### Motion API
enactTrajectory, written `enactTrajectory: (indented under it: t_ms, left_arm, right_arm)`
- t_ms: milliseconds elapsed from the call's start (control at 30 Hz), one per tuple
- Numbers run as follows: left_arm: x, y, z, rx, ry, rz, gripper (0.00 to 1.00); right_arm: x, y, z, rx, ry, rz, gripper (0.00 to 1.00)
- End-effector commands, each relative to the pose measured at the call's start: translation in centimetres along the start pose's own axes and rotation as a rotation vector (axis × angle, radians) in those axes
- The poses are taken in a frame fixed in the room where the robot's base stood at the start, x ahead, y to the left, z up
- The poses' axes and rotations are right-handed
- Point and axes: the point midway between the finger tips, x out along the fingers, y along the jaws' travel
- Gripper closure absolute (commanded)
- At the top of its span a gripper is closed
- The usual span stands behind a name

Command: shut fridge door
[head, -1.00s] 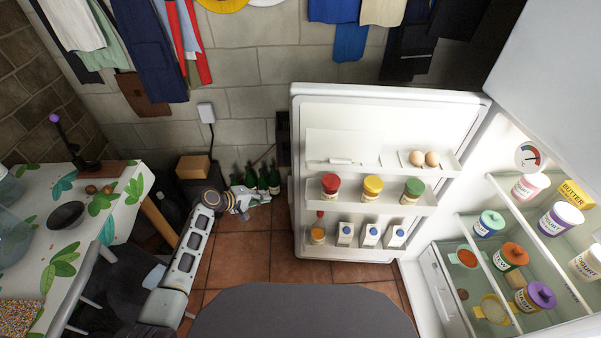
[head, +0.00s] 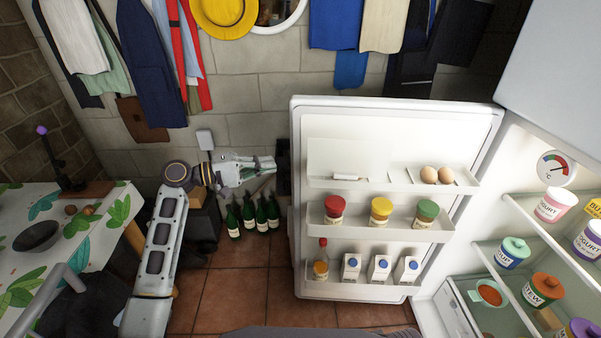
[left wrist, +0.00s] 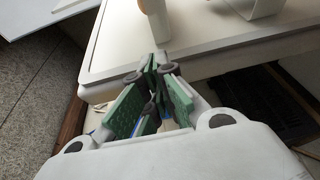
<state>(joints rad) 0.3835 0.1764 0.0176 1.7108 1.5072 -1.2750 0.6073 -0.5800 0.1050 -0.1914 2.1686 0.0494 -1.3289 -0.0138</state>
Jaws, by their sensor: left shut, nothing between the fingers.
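The fridge door (head: 400,135) stands wide open in the head view, its inner side facing me, with its hinge side at the right next to the fridge body (head: 560,100). Its shelves hold eggs, several jars and cartons. My left gripper (head: 268,164) is shut and empty, just left of the door's free edge, at about the height of the upper door shelf. In the left wrist view its fingers (left wrist: 156,80) are closed together, with a pale panel edge beyond them. I cannot tell whether they touch the door. My right gripper is not in view.
Several green bottles (head: 250,212) stand on the floor by the wall, below my left gripper. A table with a leafy cloth (head: 90,250) is at the left. Clothes hang on the back wall. Tiled floor (head: 235,290) is free before the door.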

Motion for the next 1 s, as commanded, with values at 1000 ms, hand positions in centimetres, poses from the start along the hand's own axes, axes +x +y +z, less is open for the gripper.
enactTrajectory:
  t_ms: [1000]
  left_arm:
    - [1.0,3.3,2.6,0.038,-0.084,0.054,1.0]
  right_arm:
    - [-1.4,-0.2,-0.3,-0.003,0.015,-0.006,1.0]
